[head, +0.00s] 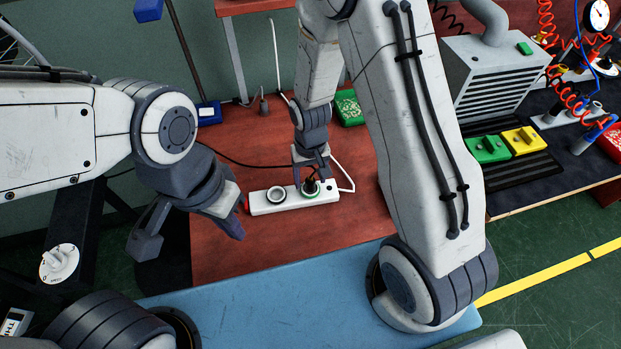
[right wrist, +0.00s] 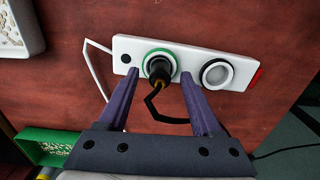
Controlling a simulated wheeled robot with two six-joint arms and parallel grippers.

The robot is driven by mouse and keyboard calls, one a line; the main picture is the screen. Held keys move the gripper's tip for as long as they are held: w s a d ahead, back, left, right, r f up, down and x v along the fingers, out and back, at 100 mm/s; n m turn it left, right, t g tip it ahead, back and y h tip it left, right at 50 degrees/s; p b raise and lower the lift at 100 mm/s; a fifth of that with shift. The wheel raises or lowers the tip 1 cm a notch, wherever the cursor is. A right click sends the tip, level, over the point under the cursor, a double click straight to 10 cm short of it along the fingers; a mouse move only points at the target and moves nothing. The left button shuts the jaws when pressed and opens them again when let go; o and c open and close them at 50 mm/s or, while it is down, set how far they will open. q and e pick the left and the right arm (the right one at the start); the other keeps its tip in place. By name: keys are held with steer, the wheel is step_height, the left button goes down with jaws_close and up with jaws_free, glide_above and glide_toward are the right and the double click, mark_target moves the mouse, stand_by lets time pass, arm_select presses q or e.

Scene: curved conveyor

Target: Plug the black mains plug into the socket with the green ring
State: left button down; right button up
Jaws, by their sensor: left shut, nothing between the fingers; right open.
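A white power strip (head: 264,206) lies on the red-brown table, and it also shows in the right wrist view (right wrist: 208,52). The socket with the green ring (right wrist: 150,53) holds the black mains plug (right wrist: 159,70), whose cord bends away; how deep it sits I cannot tell. In the head view the plug (head: 311,186) stands at the green ring (head: 311,195). My right gripper (right wrist: 159,74) is open, its fingers on either side of the plug, with gaps visible; it also shows in the head view (head: 312,178). My left gripper (head: 231,228) is shut and empty, left of the strip.
The strip's other socket (head: 276,195) has a dark ring and is empty. A white cable (head: 346,174) leaves the strip. A green container (head: 349,108) stands behind right. A blue surface (head: 270,280) lies in front. Bare table surrounds the strip.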

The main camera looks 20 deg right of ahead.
mark_target(310, 180)
step_height(310, 180, up, 10)
steer(key=shift+f, duration=0.25)
stand_by(0.5)
steer(key=s+a+r+n, duration=0.3)
steer(key=s+r, duration=0.2)
steer(key=s, duration=0.4)
steer(key=s+a+r+n+y, duration=0.1)
steer(key=s+a+r+n, duration=0.3)
steer(key=s, duration=0.5)
step_height(310, 180, up, 2)
steer(key=shift+s+a+r, duration=0.15)
steer(key=shift+s+a, duration=0.1)
steer(key=shift+s, duration=0.15)
